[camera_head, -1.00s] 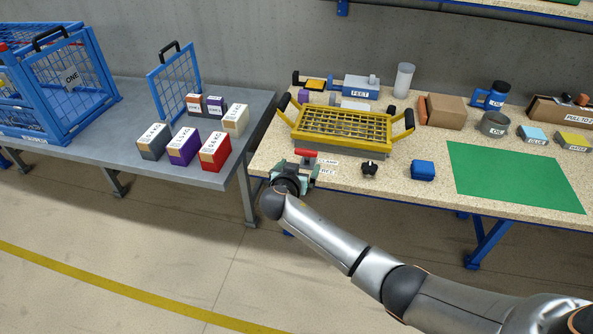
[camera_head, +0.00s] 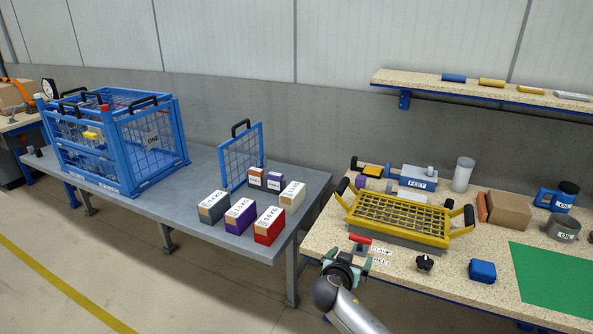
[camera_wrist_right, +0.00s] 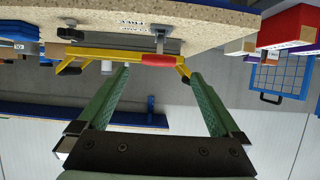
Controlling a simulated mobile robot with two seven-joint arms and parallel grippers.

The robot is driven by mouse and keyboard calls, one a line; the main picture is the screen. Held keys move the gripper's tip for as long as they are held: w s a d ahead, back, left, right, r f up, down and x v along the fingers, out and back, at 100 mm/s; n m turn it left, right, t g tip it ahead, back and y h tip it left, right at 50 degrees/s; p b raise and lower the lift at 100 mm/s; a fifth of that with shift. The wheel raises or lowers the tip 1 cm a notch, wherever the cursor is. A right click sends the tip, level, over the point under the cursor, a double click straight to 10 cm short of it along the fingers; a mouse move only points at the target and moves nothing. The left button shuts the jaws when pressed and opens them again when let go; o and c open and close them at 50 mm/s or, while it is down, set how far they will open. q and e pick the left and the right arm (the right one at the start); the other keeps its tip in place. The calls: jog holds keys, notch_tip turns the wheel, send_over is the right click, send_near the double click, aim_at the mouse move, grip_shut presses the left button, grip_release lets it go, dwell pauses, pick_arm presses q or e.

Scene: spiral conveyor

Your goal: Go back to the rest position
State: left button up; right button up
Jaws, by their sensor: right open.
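My right gripper (camera_head: 345,266) is at the front left edge of the speckled workbench (camera_head: 320,238), beside a clamp with a red handle (camera_head: 360,238). In the right wrist view, my right gripper (camera_wrist_right: 158,73) has its two green fingers wide apart. The red handle (camera_wrist_right: 158,60) shows between and beyond the fingertips, and nothing is held. Whether the fingers touch the clamp cannot be told. My left gripper is in neither view.
A yellow grid tray (camera_head: 400,217) with black handles stands behind the clamp. A black knob (camera_head: 425,262) and blue block (camera_head: 482,271) lie to its right. The grey table (camera_head: 180,215) at left holds labelled boxes and a blue cage (camera_head: 155,145).

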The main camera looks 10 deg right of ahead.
jog(key=s+a+f+n+g+y+p, duration=0.1)
jog(key=s+a+f+n+y+p, duration=0.15)
jog(key=s+f, duration=0.45)
jog(key=s+a+f+n+g+y+p, duration=0.1)
jog(key=s+a+f+n+y, duration=0.15)
jog(key=s+f+y, duration=0.4)
jog(key=s+r+n+p, duration=0.1)
jog(key=s+r, duration=0.1)
jog(key=s, duration=0.8)
jog(key=s+r+n+p, duration=0.2)
jog(key=s, duration=0.9)
jog(key=shift+s+a, duration=0.2)
jog(key=shift+s, duration=0.1)
